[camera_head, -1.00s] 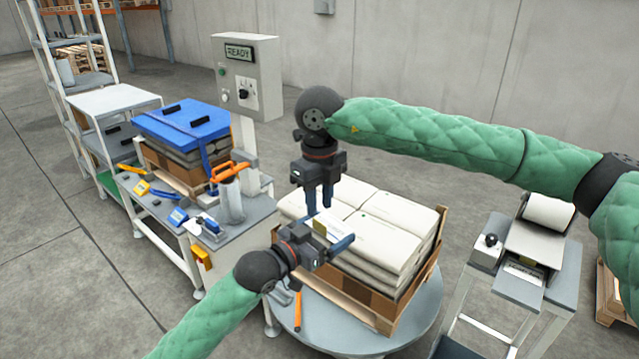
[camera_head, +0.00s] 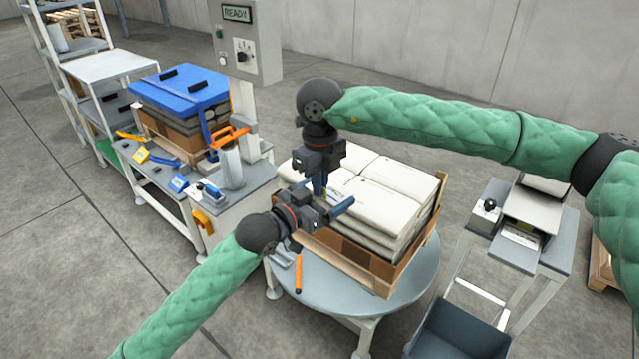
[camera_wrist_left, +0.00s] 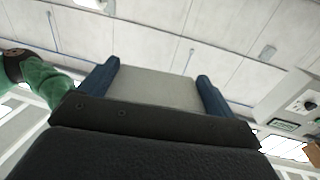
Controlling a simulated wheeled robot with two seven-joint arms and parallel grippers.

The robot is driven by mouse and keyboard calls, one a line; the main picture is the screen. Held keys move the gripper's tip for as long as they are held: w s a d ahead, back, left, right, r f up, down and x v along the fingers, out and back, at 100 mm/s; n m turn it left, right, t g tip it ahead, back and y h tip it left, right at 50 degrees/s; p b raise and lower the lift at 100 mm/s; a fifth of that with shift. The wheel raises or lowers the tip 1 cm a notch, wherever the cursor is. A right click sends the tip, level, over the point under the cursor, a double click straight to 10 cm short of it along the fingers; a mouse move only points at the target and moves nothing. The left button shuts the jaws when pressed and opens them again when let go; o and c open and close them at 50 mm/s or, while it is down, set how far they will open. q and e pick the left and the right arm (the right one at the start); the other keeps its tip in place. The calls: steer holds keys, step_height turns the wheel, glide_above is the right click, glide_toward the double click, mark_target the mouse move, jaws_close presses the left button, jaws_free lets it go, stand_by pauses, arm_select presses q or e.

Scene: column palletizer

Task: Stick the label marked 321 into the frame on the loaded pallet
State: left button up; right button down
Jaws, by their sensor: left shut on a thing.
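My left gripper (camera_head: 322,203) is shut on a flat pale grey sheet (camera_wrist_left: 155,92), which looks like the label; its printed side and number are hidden. The gripper is in front of the loaded pallet (camera_head: 352,252), a wooden-sided base stacked with white sacks (camera_head: 392,199). My right gripper (camera_head: 320,186) points down from above, its blue fingers right by the left gripper's jaws and the sheet. I cannot tell whether it touches the sheet or how wide its jaws are. The label frame on the pallet cannot be made out.
The pallet stands on a round grey turntable (camera_head: 408,306). At left is a bench (camera_head: 229,205) with small tools and a blue-lidded stack (camera_head: 180,92). A control box (camera_head: 245,42) reads READY. A printer stand (camera_head: 527,243) and a dark bin (camera_head: 458,332) are at right.

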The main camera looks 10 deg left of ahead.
arm_select(q)
steer(key=o, duration=0.7)
arm_select(e)
steer(key=shift+s, duration=0.1)
